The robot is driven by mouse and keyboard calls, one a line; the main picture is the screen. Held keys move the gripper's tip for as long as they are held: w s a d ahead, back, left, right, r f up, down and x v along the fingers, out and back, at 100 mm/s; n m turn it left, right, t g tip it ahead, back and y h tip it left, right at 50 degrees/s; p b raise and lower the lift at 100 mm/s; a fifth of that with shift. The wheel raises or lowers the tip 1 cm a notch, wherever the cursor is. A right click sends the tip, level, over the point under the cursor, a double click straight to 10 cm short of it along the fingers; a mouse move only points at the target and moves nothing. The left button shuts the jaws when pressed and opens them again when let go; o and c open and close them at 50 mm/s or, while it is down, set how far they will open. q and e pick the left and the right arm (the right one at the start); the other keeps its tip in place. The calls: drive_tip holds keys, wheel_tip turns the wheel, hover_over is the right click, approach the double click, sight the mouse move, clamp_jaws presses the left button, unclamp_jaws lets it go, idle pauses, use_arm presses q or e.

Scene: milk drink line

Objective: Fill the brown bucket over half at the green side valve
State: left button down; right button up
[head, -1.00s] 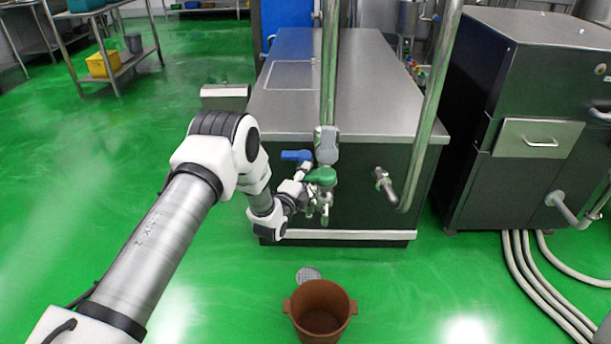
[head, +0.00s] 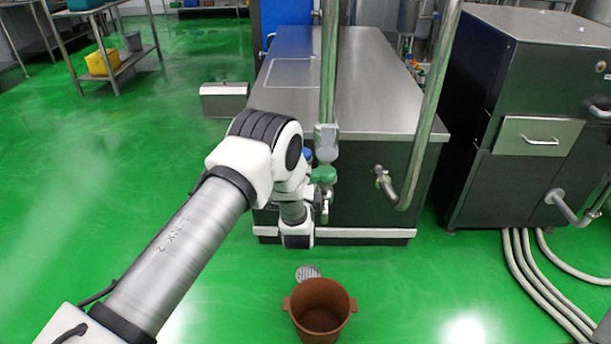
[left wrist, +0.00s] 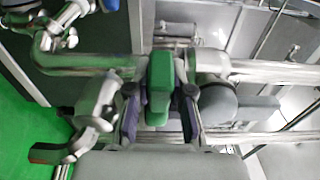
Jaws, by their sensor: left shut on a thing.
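The brown bucket (head: 320,312) stands upright on the green floor in front of the machine, in the head view. Its inside looks plain brown and I can make out no liquid. The green side valve (head: 324,174) is on the machine's front pipework, above and behind the bucket. In the left wrist view its green handle (left wrist: 160,80) lies between the dark fingers of my left gripper (left wrist: 160,103), which is shut on it. In the head view my left arm hides most of this gripper. My right gripper is not in view.
A blue valve handle (head: 307,155) shows partly behind my arm. A round floor drain (head: 308,273) lies just behind the bucket. A pipe outlet (head: 384,183) sticks out to the right of the valve. White hoses (head: 530,290) run along the floor at right.

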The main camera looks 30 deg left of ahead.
use_arm(q)
drive_tip(key=shift+s+d+f+n+g+y+b, duration=0.2)
drive_tip(key=shift+n+g+y, duration=0.25)
drive_tip(key=shift+y, duration=0.3)
drive_tip(key=shift+s+d+r+n+g+y+b, duration=0.15)
drive_tip(key=shift+d+n+g+y, duration=0.15)
drive_tip(key=shift+n+y, duration=0.35)
drive_tip(key=shift+a, duration=0.1)
drive_tip(key=c, duration=1)
unclamp_jaws()
drive_tip(key=shift+c, duration=0.2)
drive_tip(key=shift+s, duration=0.1)
drive_tip(key=v, duration=1.2)
